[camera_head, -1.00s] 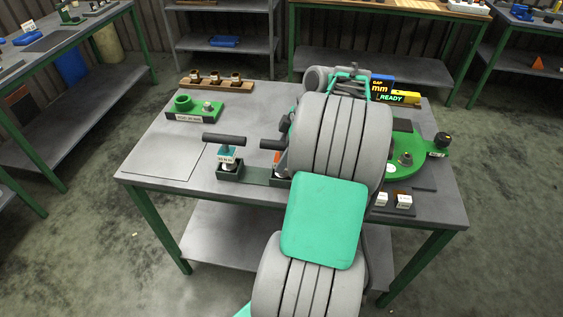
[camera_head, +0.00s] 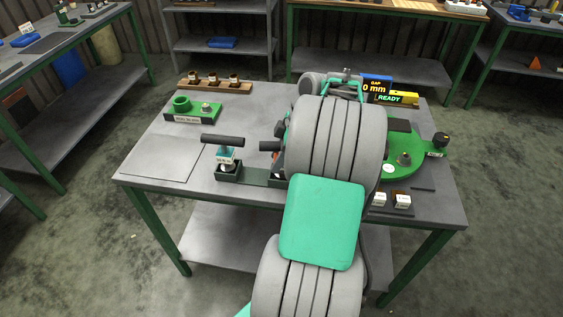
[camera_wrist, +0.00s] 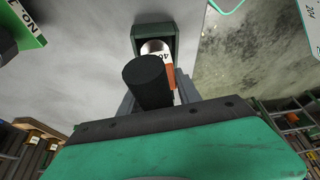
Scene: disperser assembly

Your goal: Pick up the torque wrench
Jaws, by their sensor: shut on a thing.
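Two T-handled wrenches stand in a dark green holder (camera_head: 255,178) near the table's front edge. The left one is a teal wrench (camera_head: 226,156) with a black crossbar, upright in its socket. The other is an orange wrench (camera_wrist: 170,77) with a white label reading 40; in the head view only its black handle end (camera_head: 269,146) and a bit of orange show beside my arm. In the wrist view my gripper (camera_wrist: 157,97) is shut on the orange wrench's black handle. Its lower end is still at the holder socket (camera_wrist: 171,40). My arm hides most of this grasp in the head view.
A green fixture (camera_head: 193,111) and a wooden rack (camera_head: 215,84) stand at the back left. A round green station (camera_head: 408,160) lies right of my arm, with a READY display (camera_head: 390,98) behind it. White-labelled blocks (camera_head: 401,201) sit at front right. The table's left front is clear.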

